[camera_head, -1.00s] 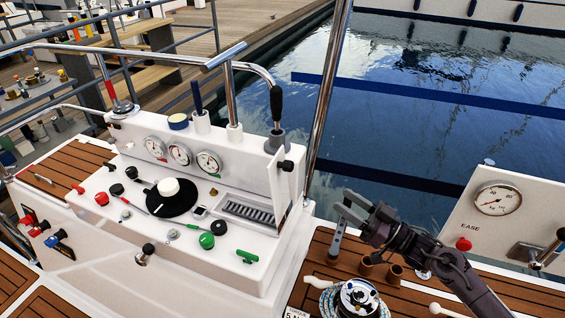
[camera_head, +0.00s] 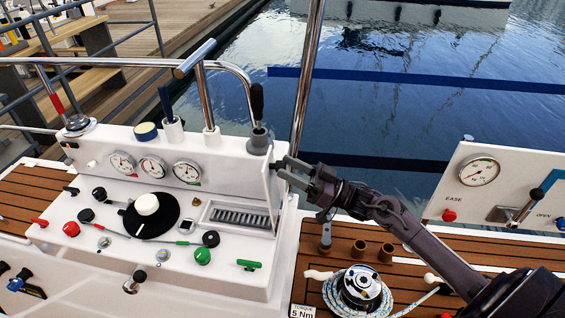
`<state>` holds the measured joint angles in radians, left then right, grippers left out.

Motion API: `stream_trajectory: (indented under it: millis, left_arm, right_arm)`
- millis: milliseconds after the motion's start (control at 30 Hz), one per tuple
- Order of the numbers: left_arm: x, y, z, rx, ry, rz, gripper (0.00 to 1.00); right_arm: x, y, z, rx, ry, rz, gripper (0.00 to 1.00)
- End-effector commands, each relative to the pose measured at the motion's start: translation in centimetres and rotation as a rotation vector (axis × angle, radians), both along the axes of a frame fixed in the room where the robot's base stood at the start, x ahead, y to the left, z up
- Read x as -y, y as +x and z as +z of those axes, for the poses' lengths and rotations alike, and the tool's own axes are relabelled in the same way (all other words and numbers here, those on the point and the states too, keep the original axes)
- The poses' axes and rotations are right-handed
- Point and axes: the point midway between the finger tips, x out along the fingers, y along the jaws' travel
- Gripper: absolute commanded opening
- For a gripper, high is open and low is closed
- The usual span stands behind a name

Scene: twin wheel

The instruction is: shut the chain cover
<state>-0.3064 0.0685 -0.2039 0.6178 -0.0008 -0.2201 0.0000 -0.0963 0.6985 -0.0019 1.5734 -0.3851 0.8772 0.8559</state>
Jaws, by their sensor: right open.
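The chain cover (camera_head: 272,200) appears to be the thin pale panel standing upright at the right end of the white console, beside the recess with the dark ribbed chain strip (camera_head: 240,217). The strip lies uncovered. A small black knob on the panel's upper part is close to my fingertips. My right gripper (camera_head: 287,172) is open, its fingers pointing left at the panel's upper right edge. I cannot tell whether they touch the knob or panel. My left gripper is not in view.
Above the panel stands a black-handled lever (camera_head: 257,112), and a steel post (camera_head: 306,80) rises behind my gripper. Below my right arm are a winch (camera_head: 360,288) with rope and several brown cups. A white gauge panel (camera_head: 500,185) stands at the right.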

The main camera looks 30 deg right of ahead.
Motion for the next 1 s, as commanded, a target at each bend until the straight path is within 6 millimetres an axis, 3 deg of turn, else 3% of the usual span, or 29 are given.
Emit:
stream_trajectory:
  millis: [200,467,833,1000]
  left_arm:
    - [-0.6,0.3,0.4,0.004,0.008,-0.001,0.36]
    - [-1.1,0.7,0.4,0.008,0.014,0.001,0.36]
    - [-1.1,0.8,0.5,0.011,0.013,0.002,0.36]
    - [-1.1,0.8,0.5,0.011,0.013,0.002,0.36]
  right_arm:
    - [-1.3,1.3,0.8,0.0,-0.001,-0.001,0.49]
    - [-1.5,1.4,0.7,-0.001,-0.001,-0.001,0.49]
    - [-1.4,1.3,0.7,-0.001,-0.001,-0.001,0.03]
    - [-1.4,1.3,0.8,0.0,-0.001,-0.001,0.0]
